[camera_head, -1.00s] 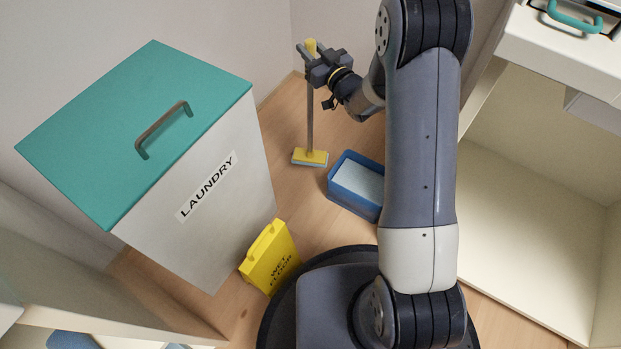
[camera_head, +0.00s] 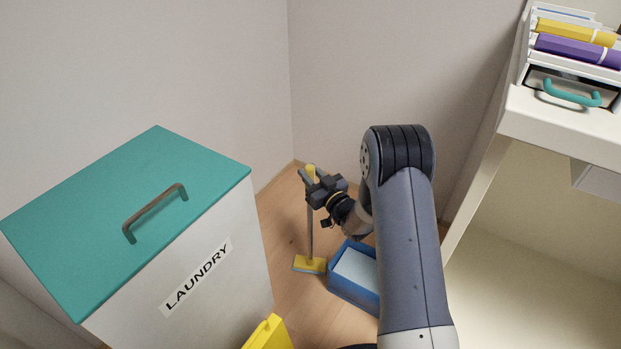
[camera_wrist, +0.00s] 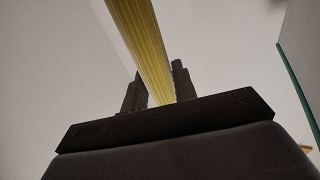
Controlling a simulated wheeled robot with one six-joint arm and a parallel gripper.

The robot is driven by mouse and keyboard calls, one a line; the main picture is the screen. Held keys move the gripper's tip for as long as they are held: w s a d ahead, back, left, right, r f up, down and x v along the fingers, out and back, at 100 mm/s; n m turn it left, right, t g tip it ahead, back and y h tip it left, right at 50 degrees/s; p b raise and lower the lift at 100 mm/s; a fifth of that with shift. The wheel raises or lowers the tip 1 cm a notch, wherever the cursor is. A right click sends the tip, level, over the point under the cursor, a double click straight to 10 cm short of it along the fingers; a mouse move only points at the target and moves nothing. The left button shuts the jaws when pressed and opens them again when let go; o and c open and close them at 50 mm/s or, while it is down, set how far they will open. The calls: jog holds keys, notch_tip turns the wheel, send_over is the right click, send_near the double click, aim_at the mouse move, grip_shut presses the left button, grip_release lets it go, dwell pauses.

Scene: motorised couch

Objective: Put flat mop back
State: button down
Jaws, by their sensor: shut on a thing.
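The flat mop (camera_head: 310,235) stands upright in the head view, with a grey pole, a yellow grip at the top and a flat yellow head (camera_head: 310,264) with a light blue underside. The head is at the floor; I cannot tell whether it touches. My gripper (camera_head: 310,180) is shut on the yellow grip near the pole's top. In the wrist view the yellow ribbed grip (camera_wrist: 143,45) runs up between the dark fingers of my gripper (camera_wrist: 158,88).
A blue bin with pale contents (camera_head: 353,289) stands right of the mop head. The laundry box (camera_head: 215,310) with a teal lid is at left. A yellow wet-floor sign (camera_head: 267,334) is at the bottom. A white cabinet (camera_head: 520,120) is at right. Walls meet behind the mop.

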jog(key=shift+r, duration=0.15)
jog(key=shift+f, duration=0.2)
jog(key=c, duration=1.1)
grip_release()
jog(key=shift+c, duration=0.2)
jog(key=shift+r, duration=0.2)
jog(key=p+v, duration=0.2)
jog(key=v, duration=1)
jog(key=shift+p, duration=0.35)
